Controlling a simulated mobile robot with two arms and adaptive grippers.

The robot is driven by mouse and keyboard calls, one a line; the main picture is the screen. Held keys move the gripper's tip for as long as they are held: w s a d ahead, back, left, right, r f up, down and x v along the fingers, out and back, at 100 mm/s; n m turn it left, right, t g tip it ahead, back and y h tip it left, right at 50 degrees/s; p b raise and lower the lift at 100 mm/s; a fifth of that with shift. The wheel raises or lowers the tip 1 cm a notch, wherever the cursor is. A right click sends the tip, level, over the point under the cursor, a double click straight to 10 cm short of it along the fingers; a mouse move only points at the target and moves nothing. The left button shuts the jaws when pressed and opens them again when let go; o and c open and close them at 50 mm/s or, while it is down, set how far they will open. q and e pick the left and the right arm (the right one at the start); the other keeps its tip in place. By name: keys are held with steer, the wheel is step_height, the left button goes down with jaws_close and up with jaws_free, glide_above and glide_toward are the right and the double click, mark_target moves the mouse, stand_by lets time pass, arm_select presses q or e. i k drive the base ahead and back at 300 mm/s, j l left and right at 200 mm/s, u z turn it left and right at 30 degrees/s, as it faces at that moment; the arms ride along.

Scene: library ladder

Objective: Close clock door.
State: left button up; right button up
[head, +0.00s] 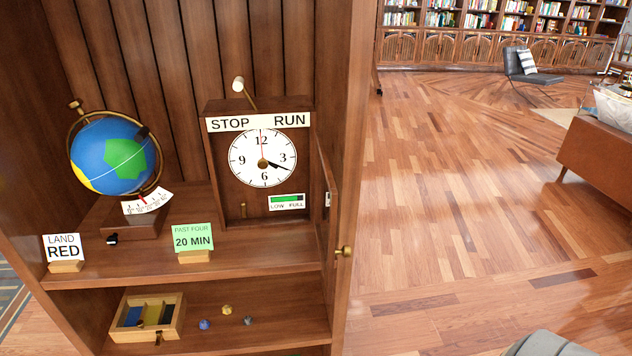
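The wooden clock (214,170) stands on the upper shelf of the cabinet. It has a white dial (262,158) with a black hand pointing near 4 and a thin red hand near 12. The clock door (327,230) stands open at the clock's right side, swung out toward me and seen almost edge-on. A brass knob (346,251) sits at its near edge. Neither of my grippers shows in the head view.
A globe (113,157), a LAND RED card (63,248) and a 20 MIN card (193,238) share the shelf. A lever (240,86) leans toward STOP. A tray (176,323) and small stones sit below. The cabinet's right side panel (357,130) stands beside the door. Open floor lies right.

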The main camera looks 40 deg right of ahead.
mark_target(326, 192)
steer(key=l+z, duration=0.15)
steer(key=l, duration=0.3)
steer(key=i+l+z, duration=0.15)
steer(key=l, duration=0.25)
steer(key=i+l+z, duration=0.15)
steer(key=l, duration=0.25)
